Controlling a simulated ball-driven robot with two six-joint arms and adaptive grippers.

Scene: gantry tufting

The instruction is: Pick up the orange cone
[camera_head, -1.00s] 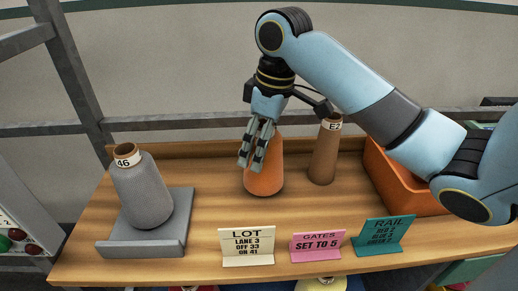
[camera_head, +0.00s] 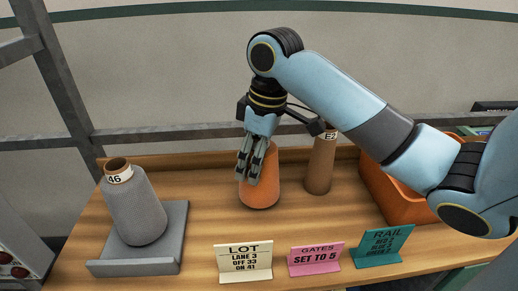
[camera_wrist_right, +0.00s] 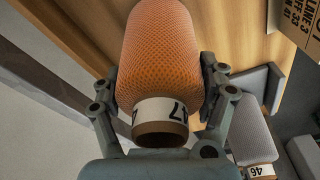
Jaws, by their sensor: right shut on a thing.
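The orange cone (camera_head: 262,188) stands upright on the wooden shelf, near its middle. My right gripper (camera_head: 249,178) reaches down over its upper part and covers its top in the head view. In the right wrist view the orange cone (camera_wrist_right: 162,60) lies between the two fingers of the right gripper (camera_wrist_right: 162,105), with its white label band and brown tube end toward the palm. The right gripper is shut on the cone. Its base appears to be on the shelf; I cannot tell whether it is lifted. My left gripper is not in view.
A grey cone (camera_head: 137,208) sits on a grey stand (camera_head: 178,240) at the left. Cards marked LOT (camera_head: 244,262), GATES (camera_head: 316,259) and RAIL (camera_head: 382,247) line the front edge.

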